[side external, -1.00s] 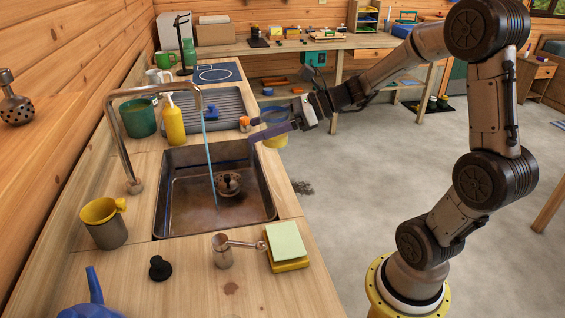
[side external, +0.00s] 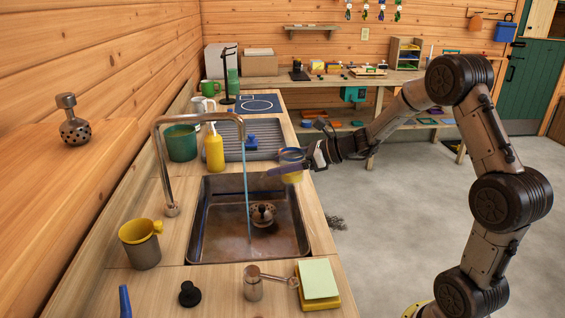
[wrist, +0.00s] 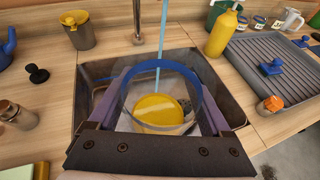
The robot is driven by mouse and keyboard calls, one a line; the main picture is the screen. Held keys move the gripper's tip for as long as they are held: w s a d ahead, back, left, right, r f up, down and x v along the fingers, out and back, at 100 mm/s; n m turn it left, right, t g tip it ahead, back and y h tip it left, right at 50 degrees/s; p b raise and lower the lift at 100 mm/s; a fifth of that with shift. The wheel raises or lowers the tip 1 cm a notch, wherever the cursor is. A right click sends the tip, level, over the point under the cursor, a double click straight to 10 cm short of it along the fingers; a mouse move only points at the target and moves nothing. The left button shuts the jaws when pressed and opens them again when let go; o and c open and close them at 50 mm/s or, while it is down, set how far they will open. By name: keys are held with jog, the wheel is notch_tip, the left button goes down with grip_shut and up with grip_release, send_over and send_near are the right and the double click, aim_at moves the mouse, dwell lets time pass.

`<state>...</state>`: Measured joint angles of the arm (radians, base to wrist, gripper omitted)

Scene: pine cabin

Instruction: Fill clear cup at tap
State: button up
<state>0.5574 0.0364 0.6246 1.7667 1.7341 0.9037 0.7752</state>
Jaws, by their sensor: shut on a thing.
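The clear cup has a blue rim and a yellow base; it shows in the side external view (side external: 292,176) and the wrist view (wrist: 158,113). My gripper (side external: 280,168) is shut on it, with one purple finger on each side in the wrist view (wrist: 160,95). The cup is upright, above the sink's right far edge. The metal tap (side external: 172,160) arches over the sink (side external: 215,240) and is running. Its thin blue water stream (side external: 246,190) falls into the basin, left of the cup and apart from it. I see no water in the cup.
A yellow bottle (side external: 214,152) and green pot (side external: 181,143) stand behind the tap. A ribbed drainboard (side external: 262,133) lies beyond the sink, with an orange-capped jar (wrist: 270,105) near it. A strainer (side external: 263,215) sits in the basin. A grey-and-yellow mug (side external: 142,248) stands at front left.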

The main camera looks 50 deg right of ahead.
jog(key=r+x, duration=0.2)
jog(key=x, duration=1.1)
jog(key=shift+w+a, duration=0.35)
jog(key=shift+w, duration=0.2)
jog(key=shift+r, duration=0.15)
dwell(2.4)
jog(key=s+d, duration=0.3)
jog(key=s, duration=0.3)
jog(key=shift+s, duration=0.3)
jog(key=shift+d+r, duration=0.1)
